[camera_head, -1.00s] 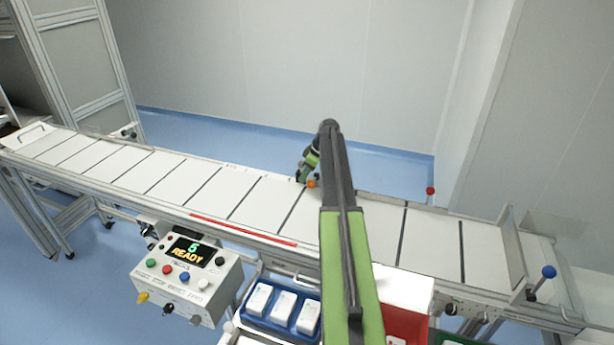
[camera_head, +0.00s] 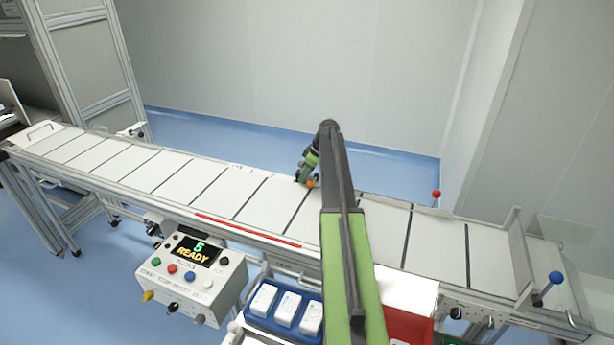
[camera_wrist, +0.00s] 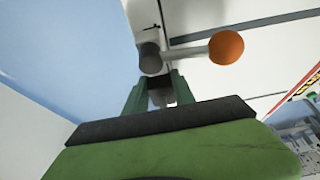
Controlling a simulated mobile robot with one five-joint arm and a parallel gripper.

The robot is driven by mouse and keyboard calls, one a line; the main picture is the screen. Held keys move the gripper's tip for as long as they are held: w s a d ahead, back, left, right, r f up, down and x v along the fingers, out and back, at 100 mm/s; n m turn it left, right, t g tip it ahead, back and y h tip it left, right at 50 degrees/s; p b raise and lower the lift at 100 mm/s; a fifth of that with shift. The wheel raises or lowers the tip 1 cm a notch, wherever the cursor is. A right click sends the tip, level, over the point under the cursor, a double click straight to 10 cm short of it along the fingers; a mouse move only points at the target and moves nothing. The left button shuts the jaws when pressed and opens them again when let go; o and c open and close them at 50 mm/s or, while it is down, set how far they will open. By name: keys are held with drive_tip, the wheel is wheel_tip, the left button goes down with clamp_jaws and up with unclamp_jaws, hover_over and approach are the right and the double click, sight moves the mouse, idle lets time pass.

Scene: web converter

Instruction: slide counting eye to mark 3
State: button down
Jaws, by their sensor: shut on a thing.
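The counting eye shows in the wrist view as a dark grey round body (camera_wrist: 151,58) with a pale rod ending in an orange ball (camera_wrist: 226,47). In the head view its orange ball (camera_head: 312,183) shows at the conveyor's far rail. My gripper (camera_head: 307,178) is there, with its green fingers (camera_wrist: 155,92) shut on the eye's body. The fingers partly hide the eye's lower part. Small dark marks (camera_head: 241,167) lie along the far rail, left of my gripper. Their numbers are too small to read.
The white conveyor belt (camera_head: 165,172) with dark crosswise bars runs across the view. A red ball-topped lever (camera_head: 436,194) and a blue one (camera_head: 555,278) stand right.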

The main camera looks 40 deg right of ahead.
sight(298, 171)
drive_tip(key=shift+w+a, duration=0.35)
drive_tip(key=shift+w, duration=0.35)
drive_tip(key=shift+w+a, duration=0.35)
drive_tip(key=shift+w, duration=0.3)
drive_tip(key=c, duration=1)
unclamp_jaws()
drive_tip(key=shift+o, duration=0.2)
drive_tip(key=p+v, duration=1.6)
drive_tip(key=v, duration=0.1)
drive_tip(key=shift+s+r, duration=0.15)
drive_tip(key=shift+s, duration=0.05)
